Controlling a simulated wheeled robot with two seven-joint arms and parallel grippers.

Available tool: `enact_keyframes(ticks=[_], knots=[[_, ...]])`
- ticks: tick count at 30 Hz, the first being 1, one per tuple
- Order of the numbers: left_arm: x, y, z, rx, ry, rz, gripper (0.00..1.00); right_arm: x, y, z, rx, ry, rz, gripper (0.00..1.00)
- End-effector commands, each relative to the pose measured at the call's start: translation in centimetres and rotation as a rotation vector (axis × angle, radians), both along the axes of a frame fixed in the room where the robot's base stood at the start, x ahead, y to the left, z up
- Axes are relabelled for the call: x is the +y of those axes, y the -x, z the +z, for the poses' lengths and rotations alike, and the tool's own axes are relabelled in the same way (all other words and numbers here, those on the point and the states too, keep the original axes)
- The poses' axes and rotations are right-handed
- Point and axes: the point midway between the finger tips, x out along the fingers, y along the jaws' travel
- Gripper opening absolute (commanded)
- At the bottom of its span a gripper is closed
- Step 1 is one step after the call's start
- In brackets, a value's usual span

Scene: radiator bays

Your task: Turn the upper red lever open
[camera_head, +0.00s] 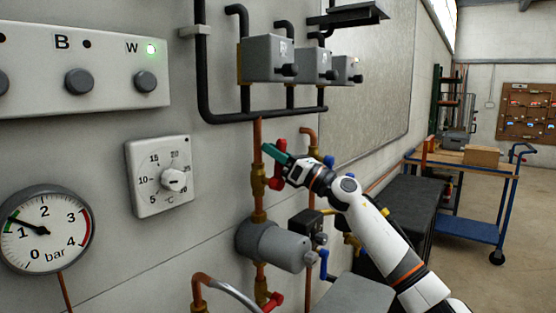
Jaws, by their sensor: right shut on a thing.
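The upper red lever (277,182) is on a brass valve in the vertical copper pipe (257,135). Red shows both above and below my right gripper (272,153), and the middle is hidden behind it. My right gripper, with teal fingers, comes in from the right and is shut on the lever. The lever's exact angle is hard to tell. A lower red lever (273,302) sits on the same pipe line, below the grey cylindrical pump body (275,247). My left gripper is not in view.
A blue lever (324,265) and a black box (304,222) are close below my right arm. A pressure gauge (45,230), thermostat dial (160,176) and switch panel (80,65) are on the left wall. A blue trolley (470,228) stands at the right.

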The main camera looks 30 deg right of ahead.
Motion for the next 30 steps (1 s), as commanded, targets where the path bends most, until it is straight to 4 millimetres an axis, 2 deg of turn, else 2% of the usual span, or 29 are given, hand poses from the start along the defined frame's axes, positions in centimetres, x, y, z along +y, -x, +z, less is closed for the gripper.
enact_keyframes(ticks=[20, 21, 24, 30], knots=[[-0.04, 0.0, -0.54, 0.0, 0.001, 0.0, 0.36, 0.52, 0.09, -0.2, -0.017, 0.054, 0.003, 0.0], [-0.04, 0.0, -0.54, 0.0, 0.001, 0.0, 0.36, 0.53, 0.1, -0.2, -0.017, 0.054, 0.003, 0.28], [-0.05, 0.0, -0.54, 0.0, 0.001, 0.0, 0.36, 0.5, 0.11, -0.14, -0.018, 0.053, 0.002, 0.43], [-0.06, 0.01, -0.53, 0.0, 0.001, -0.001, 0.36, 0.45, 0.13, -0.05, -0.019, 0.052, 0.002, 0.43]])
